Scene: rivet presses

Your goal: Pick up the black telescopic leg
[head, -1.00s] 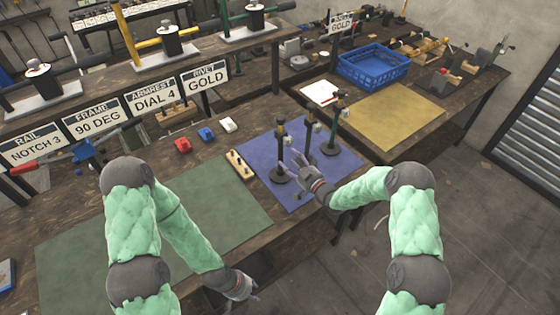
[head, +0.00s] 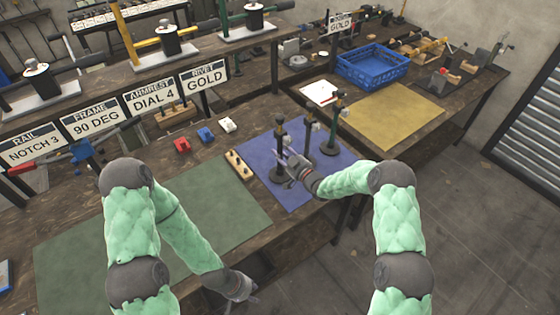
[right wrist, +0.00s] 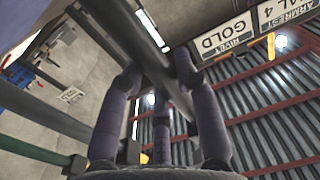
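Several telescopic legs stand upright on round bases on the blue mat (head: 292,196). The black leg (head: 280,146) is the leftmost; the others (head: 308,138) and (head: 333,125) stand to its right, the rightmost looking dark green. My right gripper (head: 287,157) is at the upper part of the black leg, fingers pointing at it. In the right wrist view its fingers (right wrist: 160,95) are spread apart, with a dark bar (right wrist: 184,78) passing between them; I see no clear grip. My left gripper (head: 250,294) hangs low near the bench's front edge, away from the legs; its fingers are too small to judge.
Red (head: 181,145), blue (head: 205,135) and white (head: 227,125) parts lie behind. A blue crate (head: 372,66) and yellow mat (head: 397,112) are right.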

